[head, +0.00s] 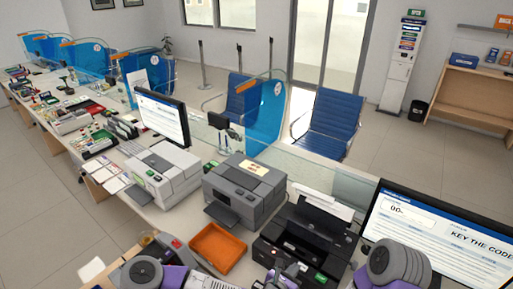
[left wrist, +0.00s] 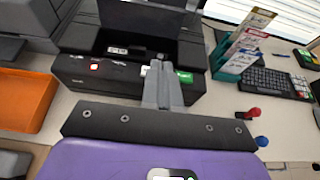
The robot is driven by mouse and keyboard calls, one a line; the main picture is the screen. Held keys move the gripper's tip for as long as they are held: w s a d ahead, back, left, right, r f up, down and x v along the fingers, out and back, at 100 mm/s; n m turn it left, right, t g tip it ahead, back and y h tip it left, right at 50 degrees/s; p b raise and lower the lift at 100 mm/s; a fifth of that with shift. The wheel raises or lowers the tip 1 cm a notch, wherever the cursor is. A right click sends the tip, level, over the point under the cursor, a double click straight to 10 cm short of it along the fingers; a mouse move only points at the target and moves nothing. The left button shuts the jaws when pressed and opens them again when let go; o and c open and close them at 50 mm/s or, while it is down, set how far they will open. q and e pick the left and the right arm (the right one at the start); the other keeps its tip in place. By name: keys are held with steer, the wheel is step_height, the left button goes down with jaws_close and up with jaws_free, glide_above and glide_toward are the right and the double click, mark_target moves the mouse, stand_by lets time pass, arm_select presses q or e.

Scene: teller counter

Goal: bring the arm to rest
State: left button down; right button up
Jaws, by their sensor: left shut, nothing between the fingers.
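My left gripper (head: 288,268) is at the bottom of the head view, in front of the black printer (head: 310,240). In the left wrist view its grey fingers (left wrist: 162,78) are together with nothing between them, and they point toward the front of the black printer (left wrist: 110,75). Whether they touch it, I cannot tell. Grey and purple links of my arms show at the bottom of the head view. My right gripper is not visible.
An orange tray (head: 217,248) lies left of the black printer, by a grey printer (head: 244,192). A monitor (head: 440,232) stands at right. The left wrist view shows a card holder (left wrist: 235,55), a keypad (left wrist: 265,83), and red (left wrist: 254,113) and blue (left wrist: 262,141) knobs.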

arm_select(q)
steer(key=s+a+f+m+g+b, duration=0.3)
steer(key=s+f+m, duration=0.2)
steer(key=f+m, duration=0.3)
steer(key=s+a+f+m+g+b, duration=0.2)
steer(key=s+a+f+m+b, duration=0.25)
steer(key=f, duration=0.45)
arm_select(e)
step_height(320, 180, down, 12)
steer(key=b, duration=0.4)
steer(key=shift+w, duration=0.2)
arm_select(q)
steer(key=s+a+f+m+g+y, duration=0.3)
steer(key=s+a+f+m+g, duration=0.2)
steer(key=s+a+f+m, duration=0.6)
steer(key=a+m, duration=0.2)
steer(key=a, duration=0.1)
steer(key=shift+s+a+f+m+y, duration=0.15)
steer(key=shift+s+f+m+y, duration=0.05)
steer(key=shift+f+m+y, duration=0.15)
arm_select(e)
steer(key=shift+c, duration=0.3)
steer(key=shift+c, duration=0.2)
